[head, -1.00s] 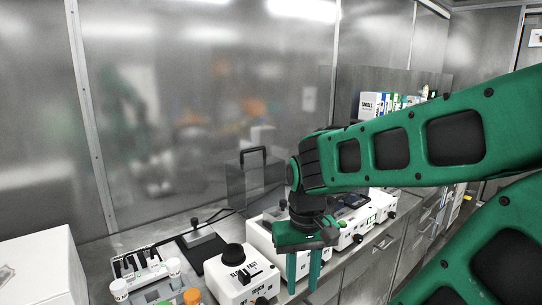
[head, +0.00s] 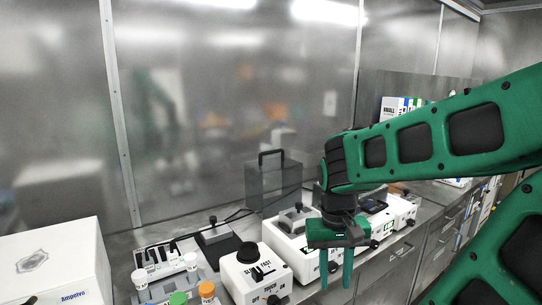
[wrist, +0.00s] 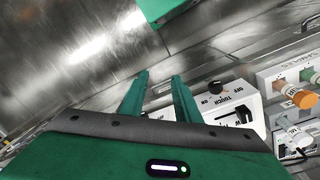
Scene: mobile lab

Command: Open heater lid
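A white bench unit (head: 285,238) stands in the middle of the counter, with a grey lid-like piece (head: 297,217) and black knob on top. I take it for the heater, but its label is not readable. My gripper (head: 335,283) points down at the unit's right front, partly covering it. The two green fingers are apart with nothing between them. The wrist view also shows the open gripper (wrist: 160,78), with part of a white unit behind the fingers. I cannot tell whether the fingers touch the unit.
A white knobbed mixer (head: 257,278) stands left of the unit. A see-through grey box with a black handle (head: 273,183) stands behind. Capped jars (head: 207,291), a dark plate (head: 216,250) and a large white box (head: 55,262) are left. More white devices (head: 398,210) stand right.

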